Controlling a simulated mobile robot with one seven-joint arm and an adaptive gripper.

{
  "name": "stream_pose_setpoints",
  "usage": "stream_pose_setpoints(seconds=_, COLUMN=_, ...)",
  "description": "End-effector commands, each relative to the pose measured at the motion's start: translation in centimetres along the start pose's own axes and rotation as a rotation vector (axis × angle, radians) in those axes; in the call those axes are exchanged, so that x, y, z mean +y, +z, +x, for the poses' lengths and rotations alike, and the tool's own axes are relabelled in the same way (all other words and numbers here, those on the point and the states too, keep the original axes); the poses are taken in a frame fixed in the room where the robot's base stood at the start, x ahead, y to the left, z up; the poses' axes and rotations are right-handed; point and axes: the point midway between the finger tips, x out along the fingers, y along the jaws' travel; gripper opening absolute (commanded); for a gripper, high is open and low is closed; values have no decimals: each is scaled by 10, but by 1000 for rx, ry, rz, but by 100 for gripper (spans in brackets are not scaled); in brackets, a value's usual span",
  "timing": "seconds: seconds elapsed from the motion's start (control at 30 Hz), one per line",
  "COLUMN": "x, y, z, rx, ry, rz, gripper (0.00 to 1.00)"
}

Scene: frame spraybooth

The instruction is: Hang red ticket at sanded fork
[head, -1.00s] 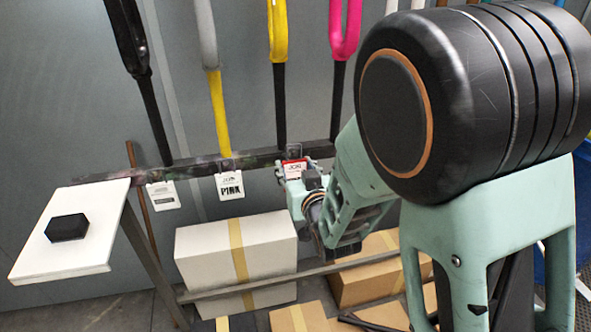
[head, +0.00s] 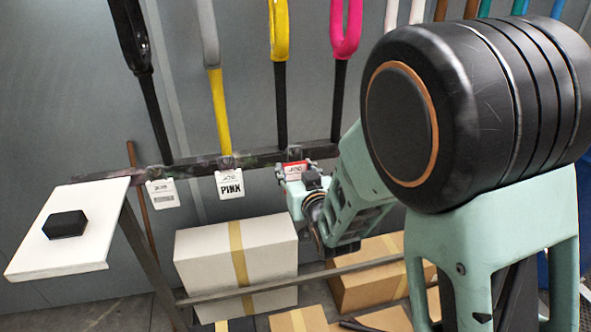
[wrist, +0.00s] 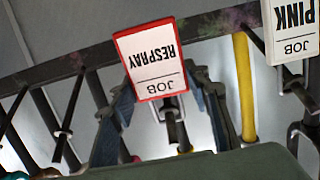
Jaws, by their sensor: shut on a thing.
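The red ticket (head: 294,171), white with a red border, is in my gripper (head: 297,184) at the front of the dark rail. It sits below the yellow fork with the black lower tube (head: 279,40). In the wrist view the red ticket (wrist: 150,58) reads JOB RESPRAY upside down, between the two fingers of my gripper (wrist: 165,95). Its top edge is hidden in part, and I cannot tell whether it touches a hook. A grey fork with a yellow lower tube (head: 217,110) stands to the left; which fork is sanded is not certain.
A white PINK ticket (head: 229,184) and another white ticket (head: 162,193) hang from the rail (head: 245,161) to the left. A white shelf (head: 90,255) bears a black hexagonal block (head: 66,225). Boxes (head: 205,262) stand below the rail. A pink fork (head: 345,30) is to the right.

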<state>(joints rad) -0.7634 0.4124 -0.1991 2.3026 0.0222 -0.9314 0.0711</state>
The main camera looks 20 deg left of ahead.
Motion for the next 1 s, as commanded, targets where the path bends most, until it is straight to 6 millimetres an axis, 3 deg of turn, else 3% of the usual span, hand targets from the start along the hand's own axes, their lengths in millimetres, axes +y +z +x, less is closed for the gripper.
stream_pose_setpoints(seconds=0.07, x=0, y=0, z=0, rx=0, ry=0, rz=0, gripper=23)
stream_pose_setpoints(seconds=0.1, x=0, y=0, z=0, rx=0, ry=0, rz=0, gripper=48)
stream_pose_setpoints(seconds=0.27, x=0, y=0, z=0, rx=0, ry=0, rz=0, gripper=64)
stream_pose_setpoints(seconds=0.63, x=0, y=0, z=-7, rx=0, ry=0, rz=1, gripper=64)
stream_pose_setpoints(seconds=1.0, x=0, y=-1, z=-60, rx=1, ry=0, rz=1, gripper=64)
